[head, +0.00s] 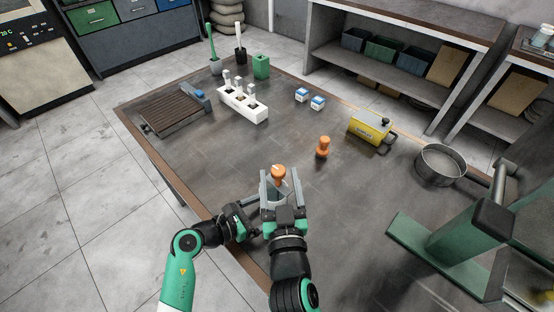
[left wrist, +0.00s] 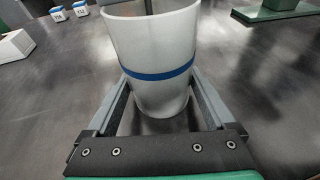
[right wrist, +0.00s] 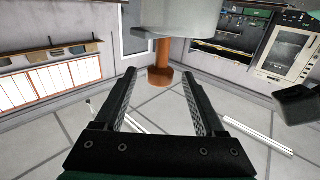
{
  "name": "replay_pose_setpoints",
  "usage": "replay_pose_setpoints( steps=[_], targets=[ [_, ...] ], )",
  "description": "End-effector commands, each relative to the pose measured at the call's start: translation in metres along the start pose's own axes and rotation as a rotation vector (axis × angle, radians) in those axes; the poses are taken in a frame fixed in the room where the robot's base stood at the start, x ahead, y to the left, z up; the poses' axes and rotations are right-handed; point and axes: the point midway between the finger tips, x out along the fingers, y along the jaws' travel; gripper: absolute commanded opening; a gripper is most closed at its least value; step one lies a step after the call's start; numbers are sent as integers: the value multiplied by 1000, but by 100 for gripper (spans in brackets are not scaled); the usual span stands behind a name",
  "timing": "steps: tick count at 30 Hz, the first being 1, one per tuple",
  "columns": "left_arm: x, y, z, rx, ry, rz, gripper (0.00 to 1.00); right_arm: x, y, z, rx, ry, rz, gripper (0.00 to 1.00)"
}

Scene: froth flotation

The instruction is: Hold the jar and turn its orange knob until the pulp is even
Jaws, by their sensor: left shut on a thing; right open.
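The jar, a pale cup with a blue band, stands upright between the fingers of my left gripper in the left wrist view (left wrist: 160,65). My left gripper (left wrist: 165,112) is shut on it, low on its sides. The orange knob (head: 278,172) is above the jar in the head view. My right gripper (head: 281,182) is open, with its fingers on either side of the knob region. In the right wrist view the orange knob (right wrist: 160,76) shows beyond the gap between the open fingers; contact cannot be seen.
A second orange knob-shaped piece (head: 322,147) stands nearby, with a yellow device (head: 370,127) and a round pan (head: 420,164) to the right. A white rack (head: 232,108) and two small boxes (head: 317,103) stand farther back. The green stand (head: 455,245) is at right.

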Motion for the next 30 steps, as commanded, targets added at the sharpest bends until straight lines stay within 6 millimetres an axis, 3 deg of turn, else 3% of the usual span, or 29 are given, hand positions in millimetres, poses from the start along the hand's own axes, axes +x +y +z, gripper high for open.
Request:
replay_pose_setpoints(
  steps=[3,7,19,30],
  targets=[
    [0,0,0,0,0,0,57,27,1,-1,0,1,2,72],
    [0,0,0,0,0,1,57,44,0,-1,0,2,0,72],
    [0,0,0,0,0,1,57,54,0,0,1,2,-1,72],
    [0,0,0,0,0,1,57,54,0,0,0,2,-1,5]
  ],
)
